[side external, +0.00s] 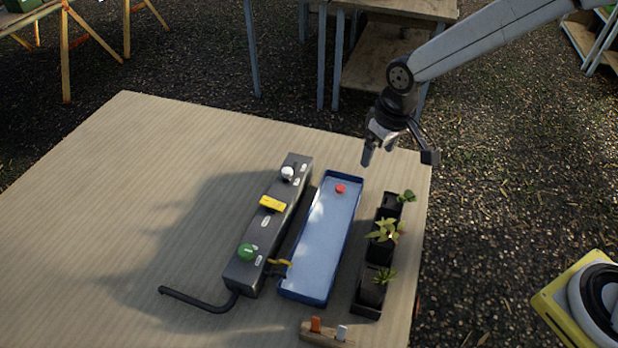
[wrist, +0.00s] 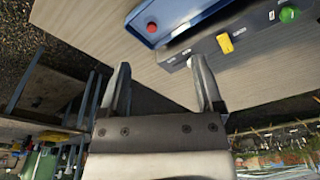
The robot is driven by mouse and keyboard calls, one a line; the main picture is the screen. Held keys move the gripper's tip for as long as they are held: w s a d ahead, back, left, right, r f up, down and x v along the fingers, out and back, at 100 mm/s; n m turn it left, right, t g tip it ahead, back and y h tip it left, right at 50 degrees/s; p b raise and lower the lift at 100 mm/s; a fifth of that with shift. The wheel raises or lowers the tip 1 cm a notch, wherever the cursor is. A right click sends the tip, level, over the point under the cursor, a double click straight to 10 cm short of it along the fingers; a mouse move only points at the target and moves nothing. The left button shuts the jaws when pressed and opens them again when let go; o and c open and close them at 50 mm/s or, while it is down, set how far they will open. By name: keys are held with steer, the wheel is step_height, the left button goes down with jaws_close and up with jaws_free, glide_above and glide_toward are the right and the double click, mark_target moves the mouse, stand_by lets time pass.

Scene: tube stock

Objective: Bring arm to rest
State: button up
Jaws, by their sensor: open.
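My gripper (side external: 378,150) is in the air above the table's far right edge, beyond the end of the blue tray. It is open and empty; its two fingers stand apart in the wrist view (wrist: 162,88). My arm comes in from the upper right and bends down at the wrist. Nothing touches the gripper.
The wooden table (side external: 120,190) bears a blue tray (side external: 320,245) with a red piece (side external: 341,188), a dark box (side external: 262,228) with white, yellow and green parts, potted plants (side external: 384,232) and a small wooden block (side external: 327,336). The table's left side is clear.

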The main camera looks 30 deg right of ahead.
steer(key=s+d+m+t, duration=0.1)
steer(key=s+d+m, duration=0.1)
steer(key=s+d, duration=1)
steer(key=shift+s+d+r+m, duration=0.3)
steer(key=shift+s+r, duration=0.1)
steer(key=shift+s, duration=0.55)
